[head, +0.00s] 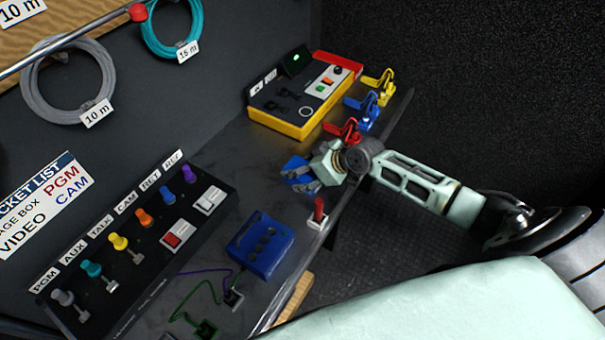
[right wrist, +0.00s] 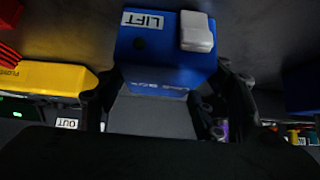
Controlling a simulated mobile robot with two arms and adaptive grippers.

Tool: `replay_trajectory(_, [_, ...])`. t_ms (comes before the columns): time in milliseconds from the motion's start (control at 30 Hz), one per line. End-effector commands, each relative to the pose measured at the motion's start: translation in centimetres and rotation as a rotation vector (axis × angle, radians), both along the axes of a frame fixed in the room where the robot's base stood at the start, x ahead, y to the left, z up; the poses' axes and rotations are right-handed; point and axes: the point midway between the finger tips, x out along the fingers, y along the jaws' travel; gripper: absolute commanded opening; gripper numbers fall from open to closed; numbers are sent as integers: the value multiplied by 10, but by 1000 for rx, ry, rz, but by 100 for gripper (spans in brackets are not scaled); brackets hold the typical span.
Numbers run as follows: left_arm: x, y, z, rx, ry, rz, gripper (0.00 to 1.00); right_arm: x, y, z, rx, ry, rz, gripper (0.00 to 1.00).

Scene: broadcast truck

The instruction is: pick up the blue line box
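A blue box with a "LIFT" label and a pale block on it (right wrist: 165,70) is in the right wrist view; lettering on its near face is too blurred to read in full. My right gripper (right wrist: 165,88) has its dark fingers wide apart, one along each side of this box. I cannot tell whether they press on it. In the head view my right gripper (head: 302,178) is over the work surface, with blue parts of the box (head: 295,163) showing at its fingers. Another blue box (head: 262,246) with dark round features stands nearer. My left gripper is not in view.
A yellow-edged control unit (head: 290,125) stands behind the gripper, beside red, blue (head: 368,108) and yellow clamps. A red-handled part (head: 318,213) is at the front edge. A black panel with coloured knobs (head: 130,255) lies left. Thin cables run near the second blue box.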

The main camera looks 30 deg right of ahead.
Motion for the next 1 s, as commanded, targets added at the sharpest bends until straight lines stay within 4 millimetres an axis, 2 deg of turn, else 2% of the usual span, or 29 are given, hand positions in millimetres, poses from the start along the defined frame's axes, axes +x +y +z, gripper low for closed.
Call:
replay_trajectory(67, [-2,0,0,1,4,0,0,0,0,0,0,0,0,52])
replay_trajectory(400, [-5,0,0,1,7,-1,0,0,0,0,0,0,0,22])
replay_trajectory(767, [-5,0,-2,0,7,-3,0,1,-1,6,0,-5,1,21])
replay_trajectory(867, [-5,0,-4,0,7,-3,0,1,0,14,1,-5,1,21])
replay_trajectory(1000, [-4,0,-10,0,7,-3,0,2,-1,37,-2,-9,2,21])
